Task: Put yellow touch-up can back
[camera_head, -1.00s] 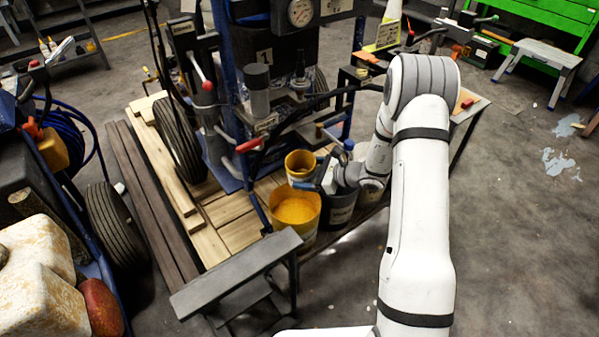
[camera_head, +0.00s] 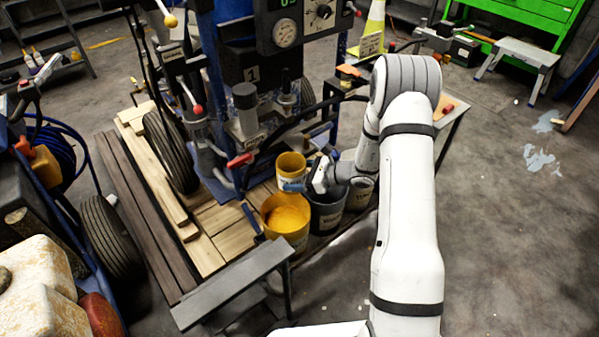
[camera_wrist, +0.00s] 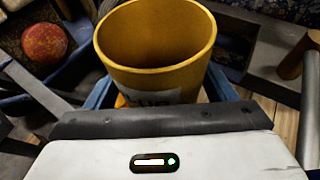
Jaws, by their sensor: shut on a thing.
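The yellow touch-up can (camera_head: 291,170) is an open-topped yellow can with a pale label. My gripper (camera_head: 306,180) is shut on it and holds it upright, just above and behind the large yellow bucket (camera_head: 287,221). In the wrist view the can (camera_wrist: 157,40) fills the upper middle, with its hollow inside and part of its label showing. The blue fingers of my gripper (camera_wrist: 160,100) show on both sides of it. The can's bottom is hidden in the wrist view.
Dark paint bucket (camera_head: 327,212) and a small grey can (camera_head: 361,192) stand right of the large yellow bucket. The blue striper machine with its gauge (camera_head: 285,34) and red-handled levers rises close behind. Wooden boards (camera_head: 215,245) lie left.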

